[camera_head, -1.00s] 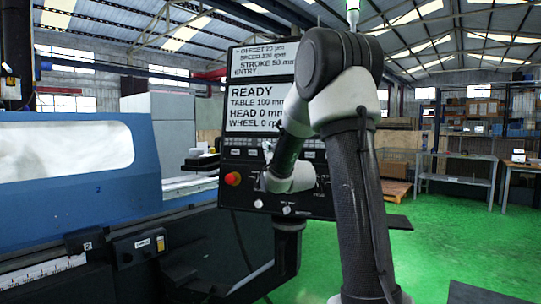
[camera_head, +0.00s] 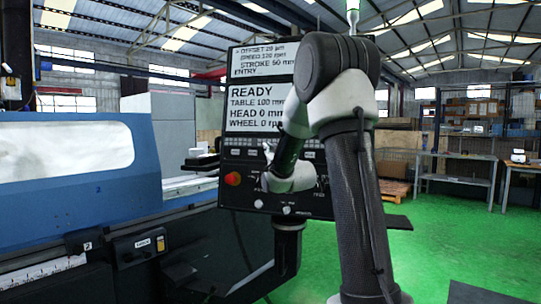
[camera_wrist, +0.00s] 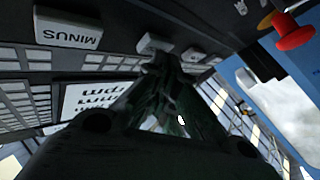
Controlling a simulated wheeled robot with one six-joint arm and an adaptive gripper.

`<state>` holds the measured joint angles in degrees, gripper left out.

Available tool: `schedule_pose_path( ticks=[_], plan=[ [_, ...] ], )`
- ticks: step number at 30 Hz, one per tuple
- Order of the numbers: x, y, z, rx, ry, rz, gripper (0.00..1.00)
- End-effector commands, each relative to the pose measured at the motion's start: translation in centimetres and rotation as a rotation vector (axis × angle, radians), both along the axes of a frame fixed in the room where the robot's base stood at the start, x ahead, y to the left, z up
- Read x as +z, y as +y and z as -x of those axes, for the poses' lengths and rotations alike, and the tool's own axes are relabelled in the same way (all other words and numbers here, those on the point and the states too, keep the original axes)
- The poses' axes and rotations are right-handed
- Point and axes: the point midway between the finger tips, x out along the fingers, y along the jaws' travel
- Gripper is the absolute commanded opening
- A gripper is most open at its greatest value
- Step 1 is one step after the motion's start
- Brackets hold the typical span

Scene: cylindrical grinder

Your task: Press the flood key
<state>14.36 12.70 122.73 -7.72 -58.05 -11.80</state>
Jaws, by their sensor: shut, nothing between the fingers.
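The control panel (camera_head: 244,180) stands in the middle of the head view, with a row of pale keys (camera_head: 236,152) below its screen. The wrist view shows a key marked MINUS (camera_wrist: 68,28) and another pale key (camera_wrist: 152,43) to its right. My gripper (camera_wrist: 165,60) is shut and empty, its fingertips at or just short of that second key; I cannot tell whether they touch. That key's label is not readable, and no key can be read as FLOOD. In the head view my arm covers part of the panel's right side.
The screen (camera_head: 255,110) reads READY. A red button (camera_head: 233,179) sits at the panel's lower left and also shows in the wrist view (camera_wrist: 295,36). The blue grinder (camera_head: 75,205) stands at left. Green floor (camera_head: 440,250) is open at right.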

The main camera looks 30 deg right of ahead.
Motion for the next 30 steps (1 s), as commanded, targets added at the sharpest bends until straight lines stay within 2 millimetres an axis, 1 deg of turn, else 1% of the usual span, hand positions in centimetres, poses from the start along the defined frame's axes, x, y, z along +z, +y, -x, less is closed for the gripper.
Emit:
schedule_pose_path(
  ticks=[15, 25, 30],
  plan=[
    [0.0, -0.2, -0.2, 0.0, 0.0, 0.0, 0.0],
    [0.2, 0.9, 0.7, 0.001, -0.001, -0.001, 0.0],
    [0.2, 1.0, 0.9, 0.0, 0.0, 0.0, 0.0]
  ],
)
